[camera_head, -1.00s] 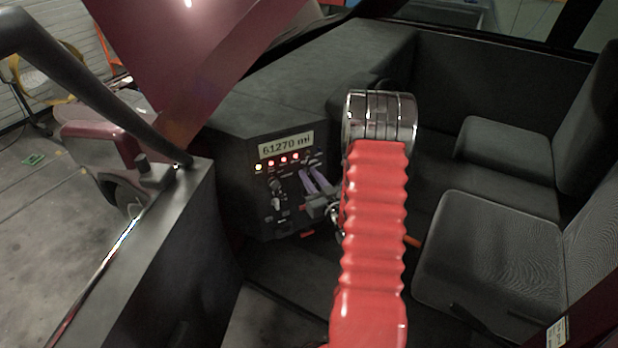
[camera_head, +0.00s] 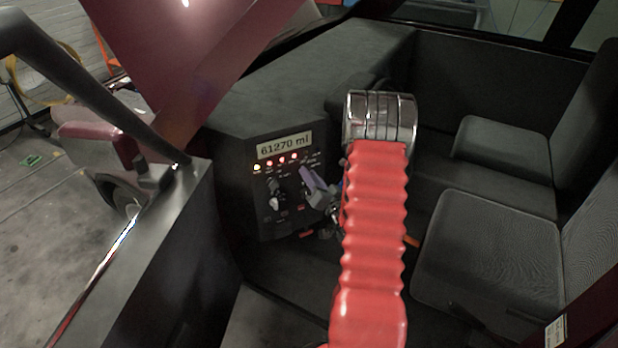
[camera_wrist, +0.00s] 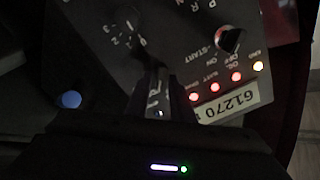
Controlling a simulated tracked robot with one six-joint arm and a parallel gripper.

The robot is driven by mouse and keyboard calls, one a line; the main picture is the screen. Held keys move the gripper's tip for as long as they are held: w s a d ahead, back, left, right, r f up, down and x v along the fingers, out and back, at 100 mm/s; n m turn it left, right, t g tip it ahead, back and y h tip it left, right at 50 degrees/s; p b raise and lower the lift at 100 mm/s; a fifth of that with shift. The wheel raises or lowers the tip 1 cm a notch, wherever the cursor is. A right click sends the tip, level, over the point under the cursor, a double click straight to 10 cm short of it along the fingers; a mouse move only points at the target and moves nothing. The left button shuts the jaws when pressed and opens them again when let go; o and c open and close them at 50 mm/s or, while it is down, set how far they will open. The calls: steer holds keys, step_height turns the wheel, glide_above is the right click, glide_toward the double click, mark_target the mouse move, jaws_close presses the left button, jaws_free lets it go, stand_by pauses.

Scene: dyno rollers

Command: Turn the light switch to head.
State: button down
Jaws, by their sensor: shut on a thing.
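The dark dash panel (camera_head: 262,225) carries several knobs, a mileage display (camera_head: 285,145) and a row of lit lamps. My gripper (camera_head: 310,186) is at the panel's right part, below the display. In the wrist view its two dark fingers (camera_wrist: 158,96) are close together, shut on a small part at the panel, which I take to be the light switch. The fingers mostly hide that part, so its setting and its labels cannot be read. A round ignition knob (camera_wrist: 230,40) with OFF, ON and START marks is beside the fingers, apart from them.
A pale lever (camera_head: 273,203) is lower left on the panel. A blue round button (camera_wrist: 70,100) is left of the fingers in the wrist view. My red arm sleeve hides the panel's right side. Grey seats (camera_head: 490,245) are at right; a dark door edge is at left.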

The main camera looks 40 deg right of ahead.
steer(key=shift+s+d+f+m, duration=0.1)
steer(key=shift+f+m, duration=0.05)
steer(key=shift+m, duration=1.3)
steer(key=shift+d+f+m, duration=0.1)
steer(key=shift+d+m, duration=0.05)
steer(key=shift+m, duration=1.25)
steer(key=shift+s+d+f+m, duration=0.1)
steer(key=shift+f+m, duration=0.05)
steer(key=shift+m, duration=1.3)
steer(key=c, duration=1.8)
jaws_free()
steer(key=shift+w, duration=0.1)
steer(key=shift+c, duration=0.2)
steer(key=shift+a, duration=0.1)
steer(key=v, duration=1.3)
steer(key=shift+s, duration=0.35)
